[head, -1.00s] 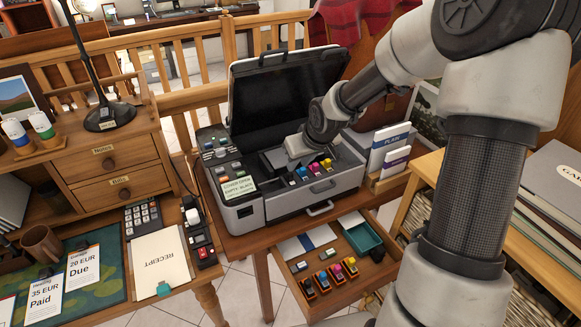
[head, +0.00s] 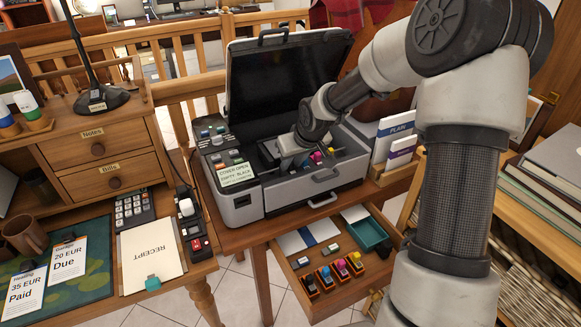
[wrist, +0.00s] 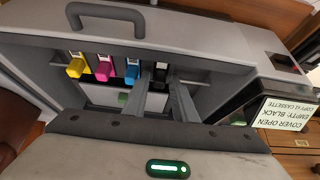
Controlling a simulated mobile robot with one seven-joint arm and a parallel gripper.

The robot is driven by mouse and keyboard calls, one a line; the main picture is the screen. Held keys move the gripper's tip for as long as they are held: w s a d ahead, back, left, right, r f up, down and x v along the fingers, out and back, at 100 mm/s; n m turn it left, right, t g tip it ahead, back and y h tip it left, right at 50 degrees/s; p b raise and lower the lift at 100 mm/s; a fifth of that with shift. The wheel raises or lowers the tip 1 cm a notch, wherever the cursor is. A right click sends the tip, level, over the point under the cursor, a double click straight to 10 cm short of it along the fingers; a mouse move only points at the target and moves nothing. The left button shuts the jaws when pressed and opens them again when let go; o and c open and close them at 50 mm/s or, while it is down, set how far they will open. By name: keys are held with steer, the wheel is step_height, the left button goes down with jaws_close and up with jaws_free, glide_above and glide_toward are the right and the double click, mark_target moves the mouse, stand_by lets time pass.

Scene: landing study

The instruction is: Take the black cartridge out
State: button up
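The printer (head: 245,203) stands with its dark cover (head: 285,80) raised. In the wrist view, a row of yellow (wrist: 76,67), magenta (wrist: 104,67) and cyan (wrist: 132,70) cartridges sits in its bay. The black cartridge (wrist: 161,72) is at the right end of that row. My gripper (wrist: 160,82) reaches into the bay with its fingers apart, one on each side of the black cartridge; I cannot tell whether they touch it. In the head view my gripper (head: 287,160) is low in the bay, and the black cartridge is hidden.
The printer's sign (head: 237,178) reads "Cover open, empty: black". Below, an open drawer (head: 290,262) holds several cartridges and a teal tray (head: 371,235). The raised cover stands close behind my arm. A desk with a calculator (head: 133,209) and receipt folder (head: 152,258) is at left.

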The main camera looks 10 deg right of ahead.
jaws_close()
steer(key=shift+r, duration=0.1)
step_height(320, 180, up, 7)
steer(key=p, duration=0.6)
stand_by(0.8)
